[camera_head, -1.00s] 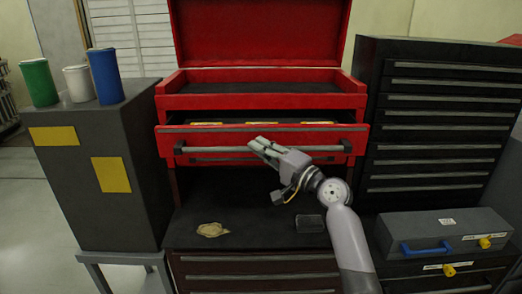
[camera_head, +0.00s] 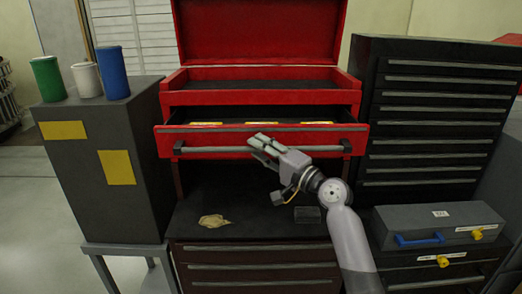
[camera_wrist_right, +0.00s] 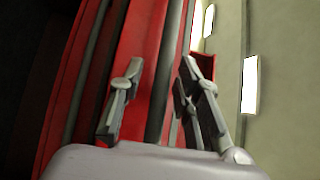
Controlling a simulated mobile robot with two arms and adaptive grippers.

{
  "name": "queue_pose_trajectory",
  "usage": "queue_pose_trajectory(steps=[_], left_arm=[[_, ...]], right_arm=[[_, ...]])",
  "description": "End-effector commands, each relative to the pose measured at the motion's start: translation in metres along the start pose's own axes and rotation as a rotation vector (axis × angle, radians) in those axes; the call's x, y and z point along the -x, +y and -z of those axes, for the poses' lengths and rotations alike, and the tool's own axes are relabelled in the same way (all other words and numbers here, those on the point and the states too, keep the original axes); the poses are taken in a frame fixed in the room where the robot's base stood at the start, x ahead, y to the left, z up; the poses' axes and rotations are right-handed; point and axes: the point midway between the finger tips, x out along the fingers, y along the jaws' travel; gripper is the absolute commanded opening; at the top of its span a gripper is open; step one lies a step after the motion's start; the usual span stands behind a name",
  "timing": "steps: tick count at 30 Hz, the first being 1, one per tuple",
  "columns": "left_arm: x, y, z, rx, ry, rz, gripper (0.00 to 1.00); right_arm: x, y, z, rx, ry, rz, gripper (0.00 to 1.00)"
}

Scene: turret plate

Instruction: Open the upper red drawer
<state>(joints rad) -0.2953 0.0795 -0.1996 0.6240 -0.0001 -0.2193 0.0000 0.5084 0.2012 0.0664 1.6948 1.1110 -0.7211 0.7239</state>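The upper red drawer (camera_head: 215,137) of the red tool chest is partly open, and its dark inside with yellow items shows behind its front. A long grey bar handle (camera_head: 215,149) runs across the front. My right gripper (camera_head: 260,143) is at the middle of this handle, its fingers above and below the bar. In the right wrist view, the fingers of my right gripper (camera_wrist_right: 160,95) stand apart with the grey handle (camera_wrist_right: 168,65) between them. Gaps show beside the bar, and firm contact cannot be told. My left gripper is not in view.
The raised red lid (camera_head: 260,30) stands behind. A dark cabinet (camera_head: 435,110) is at right, with a grey case (camera_head: 440,225) in front. A grey box (camera_head: 105,160) at left carries several cups. A tan cloth (camera_head: 214,221) lies on the dark worktop below.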

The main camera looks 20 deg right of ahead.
Motion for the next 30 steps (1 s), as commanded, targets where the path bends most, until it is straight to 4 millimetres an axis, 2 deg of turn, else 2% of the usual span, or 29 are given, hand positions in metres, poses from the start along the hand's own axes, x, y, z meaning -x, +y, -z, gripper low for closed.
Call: queue_pose_trajectory(steps=[11,14,24,30], left_arm=[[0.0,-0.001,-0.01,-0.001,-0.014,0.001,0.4],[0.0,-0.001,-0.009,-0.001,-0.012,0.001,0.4],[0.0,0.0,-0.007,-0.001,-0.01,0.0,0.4],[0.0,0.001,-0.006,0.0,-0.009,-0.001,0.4]], right_arm=[[0.006,0.0,0.0,-0.001,0.001,0.001,0.33],[0.02,0.0,0.001,0.002,0.002,0.0,0.33],[0.091,0.001,0.0,0.002,0.001,-0.002,0.33],[0.115,0.001,0.0,0.0,0.001,-0.001,0.33]])
